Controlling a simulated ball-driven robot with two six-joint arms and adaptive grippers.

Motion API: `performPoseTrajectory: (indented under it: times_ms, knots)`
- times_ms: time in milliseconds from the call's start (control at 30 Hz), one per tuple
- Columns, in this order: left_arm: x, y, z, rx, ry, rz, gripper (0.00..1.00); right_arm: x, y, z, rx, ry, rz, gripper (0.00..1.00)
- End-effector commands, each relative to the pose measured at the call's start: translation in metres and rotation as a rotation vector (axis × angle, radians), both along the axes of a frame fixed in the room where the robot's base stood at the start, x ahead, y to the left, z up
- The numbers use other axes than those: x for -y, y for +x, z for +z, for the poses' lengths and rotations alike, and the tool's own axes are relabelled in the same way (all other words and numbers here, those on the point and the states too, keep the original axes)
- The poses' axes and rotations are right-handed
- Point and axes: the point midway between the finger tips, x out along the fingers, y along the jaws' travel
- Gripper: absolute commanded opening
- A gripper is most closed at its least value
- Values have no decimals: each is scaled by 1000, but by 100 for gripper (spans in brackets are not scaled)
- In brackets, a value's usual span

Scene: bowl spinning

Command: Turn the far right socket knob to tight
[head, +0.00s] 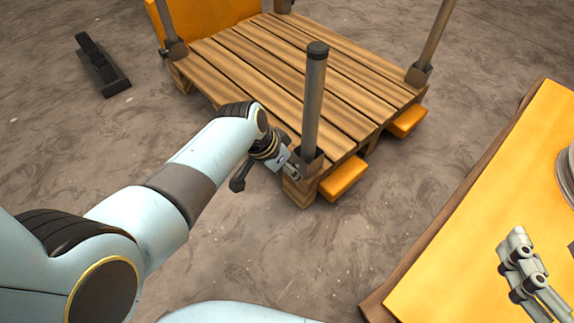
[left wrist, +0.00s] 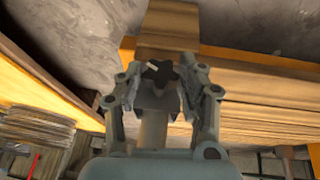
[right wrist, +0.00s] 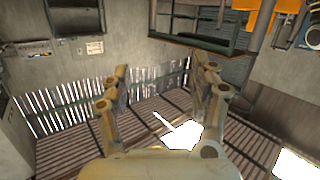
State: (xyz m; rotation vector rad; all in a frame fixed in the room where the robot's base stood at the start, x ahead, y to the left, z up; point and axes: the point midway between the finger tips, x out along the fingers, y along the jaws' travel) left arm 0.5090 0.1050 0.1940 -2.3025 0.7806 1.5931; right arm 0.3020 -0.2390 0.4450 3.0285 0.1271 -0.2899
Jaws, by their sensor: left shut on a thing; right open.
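A wooden pallet (head: 250,60) carries upright grey posts in corner sockets. The nearest post (head: 314,105) stands in a brown socket (head: 310,163) at the corner closest to me. My left gripper (head: 294,170) is at that socket, low beside the pallet's corner. In the left wrist view a dark star-shaped knob (left wrist: 160,73) with a pale mark sits between the fingertips, and my left gripper (left wrist: 160,92) is shut on it. Another socket (head: 418,73) holds the post at the right corner. My right gripper (right wrist: 160,92) is open and empty, away from the pallet.
A yellow-topped table (head: 465,215) stands at the right, with a grey jointed thing (head: 525,268) over it. Orange blocks (head: 343,178) show under the pallet's edge. A dark stand (head: 102,65) lies on the floor at upper left.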

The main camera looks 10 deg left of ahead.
Motion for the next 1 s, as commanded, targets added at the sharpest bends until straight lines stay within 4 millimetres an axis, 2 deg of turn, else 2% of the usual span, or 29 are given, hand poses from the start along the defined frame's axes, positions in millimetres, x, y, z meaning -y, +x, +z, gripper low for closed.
performPoseTrajectory:
  times_ms: [167, 433, 467, 633, 1000]
  knots:
    - [0, 0, 0, 10, 14, -3, 6, 1, -10, -14, -63, 1, -8, 62]
    - [0, 0, 0, 11, 15, -3, 6, 1, -10, -15, -65, 1, -7, 62]
    - [0, 0, 0, 11, 15, -3, 40, 1, -10, -15, -65, 1, -7, 62]
    - [0, 0, 0, 10, 15, -3, 62, 2, -10, -15, -64, 0, -7, 62]
    - [-1, -1, 5, 12, 14, -2, 62, 1, -10, -13, -60, 1, -8, 62]
